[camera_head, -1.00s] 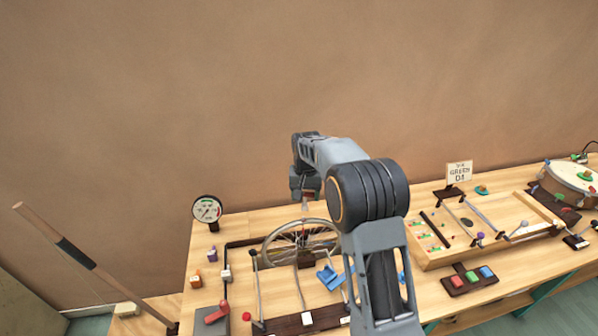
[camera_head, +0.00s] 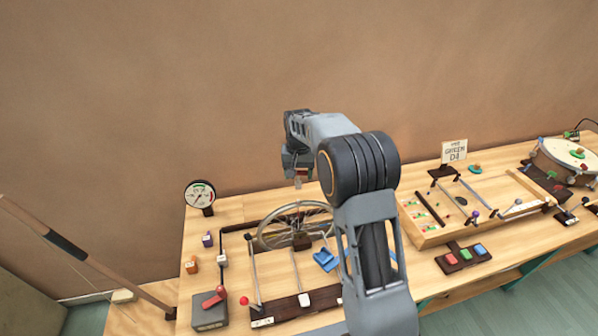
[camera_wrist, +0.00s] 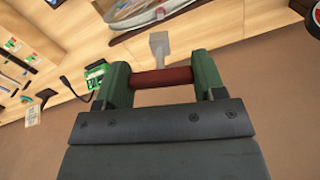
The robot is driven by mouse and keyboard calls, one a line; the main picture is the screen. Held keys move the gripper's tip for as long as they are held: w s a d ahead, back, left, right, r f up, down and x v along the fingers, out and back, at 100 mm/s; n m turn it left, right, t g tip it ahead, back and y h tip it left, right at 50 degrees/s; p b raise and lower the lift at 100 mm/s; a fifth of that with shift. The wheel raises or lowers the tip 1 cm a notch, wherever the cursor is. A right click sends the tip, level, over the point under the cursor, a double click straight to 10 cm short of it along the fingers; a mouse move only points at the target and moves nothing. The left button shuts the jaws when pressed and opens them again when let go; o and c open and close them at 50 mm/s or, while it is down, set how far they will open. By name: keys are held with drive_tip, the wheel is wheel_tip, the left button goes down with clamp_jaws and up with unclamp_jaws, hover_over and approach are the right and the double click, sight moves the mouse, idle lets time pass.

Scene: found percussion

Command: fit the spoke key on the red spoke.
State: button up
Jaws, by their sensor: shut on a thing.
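My gripper (camera_head: 298,180) is shut on the spoke key. In the wrist view, the key's dark red handle (camera_wrist: 162,78) lies across between the two green fingers, and its grey head (camera_wrist: 158,44) points away from the gripper. In the head view, the gripper and key are near the top of the spoked wheel's rim (camera_head: 264,222). The wheel also shows at the top of the wrist view (camera_wrist: 135,14), beyond the key head, with the head seemingly apart from it. I cannot make out the red spoke in either current view.
A dial gauge (camera_head: 200,195) stands left of the wheel. A blue piece (camera_head: 325,260) lies just right of the wheel's front. A grey box with a red lever (camera_head: 210,310) sits at the front left. A wooden tray (camera_head: 428,235) and drum (camera_head: 568,160) stand to the right.

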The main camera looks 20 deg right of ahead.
sight(298, 183)
drive_tip(key=shift+f+b, duration=1.5)
drive_tip(key=shift+f, duration=1.05)
drive_tip(key=shift+f+b, duration=0.7)
drive_tip(key=shift+f, duration=0.5)
drive_tip(key=o, duration=1)
drive_tip(key=shift+r, duration=0.1)
wheel_tip(298, 183, up, 14)
drive_tip(key=shift+f+b, duration=0.2)
drive_tip(key=shift+b, duration=0.4)
